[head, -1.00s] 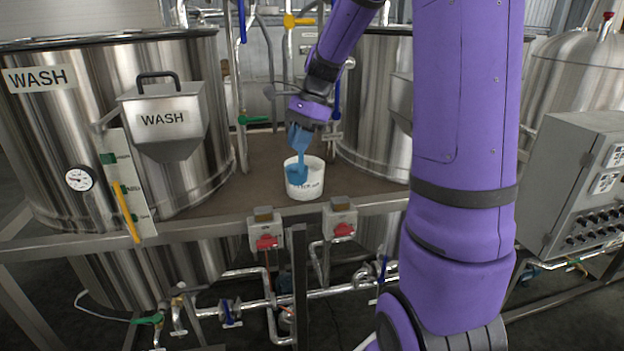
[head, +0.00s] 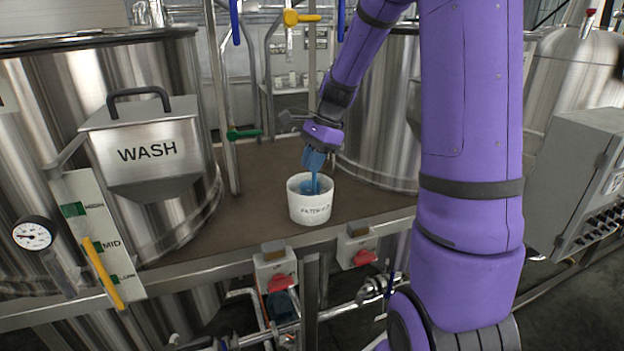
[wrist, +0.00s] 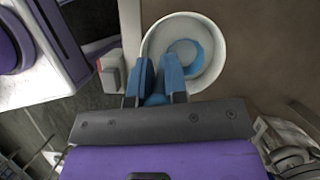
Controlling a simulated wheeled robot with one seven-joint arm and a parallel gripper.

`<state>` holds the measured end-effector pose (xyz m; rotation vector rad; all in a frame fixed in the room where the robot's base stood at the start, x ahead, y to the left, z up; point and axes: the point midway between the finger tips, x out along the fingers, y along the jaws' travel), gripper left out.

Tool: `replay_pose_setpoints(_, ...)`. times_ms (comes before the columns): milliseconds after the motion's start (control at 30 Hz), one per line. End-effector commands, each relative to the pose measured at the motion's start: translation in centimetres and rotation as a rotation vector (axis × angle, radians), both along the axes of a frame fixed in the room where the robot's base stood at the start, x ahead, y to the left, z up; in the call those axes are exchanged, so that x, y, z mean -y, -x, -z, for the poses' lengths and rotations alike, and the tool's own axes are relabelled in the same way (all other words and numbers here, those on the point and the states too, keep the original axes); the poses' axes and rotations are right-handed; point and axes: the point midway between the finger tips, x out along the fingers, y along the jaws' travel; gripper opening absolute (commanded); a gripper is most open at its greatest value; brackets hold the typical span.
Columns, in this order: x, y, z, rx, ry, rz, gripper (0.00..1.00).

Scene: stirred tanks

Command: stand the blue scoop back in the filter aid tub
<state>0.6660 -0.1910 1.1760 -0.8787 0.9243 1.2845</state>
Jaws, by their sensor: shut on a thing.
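The white filter aid tub (head: 310,208) stands on the brown deck between the two steel tanks. The blue scoop (head: 314,184) hangs below my gripper (head: 314,158), with its lower part inside the tub's rim. My gripper is shut on the scoop's handle, above the tub. In the wrist view the blue fingers of my gripper (wrist: 158,78) reach over the near rim of the tub (wrist: 219,66). The round bowl of the scoop (wrist: 186,57) shows inside the tub opening. Whether the bowl touches the tub floor is hidden.
The WASH hopper (head: 147,150) and its steel tank stand on the left. Another steel tank (head: 383,125) is close behind my arm. Red-handled switch boxes (head: 275,270) sit along the deck's front edge. The deck (head: 258,215) left of the tub is clear.

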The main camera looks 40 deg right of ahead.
Motion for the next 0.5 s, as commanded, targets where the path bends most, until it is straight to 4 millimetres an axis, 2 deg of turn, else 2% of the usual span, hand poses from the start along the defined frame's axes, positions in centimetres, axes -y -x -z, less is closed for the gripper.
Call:
replay_pose_setpoints(167, 0.0, 0.0, 1.2, -0.001, 0.0, 0.002, 0.0)
replay_pose_setpoints(400, 0.0, 0.0, 4.0, -0.001, 0.0, 0.001, 0.0)
replay_pose_setpoints(500, 0.0, 0.0, 4.2, 0.0, 0.0, -0.001, 0.0)
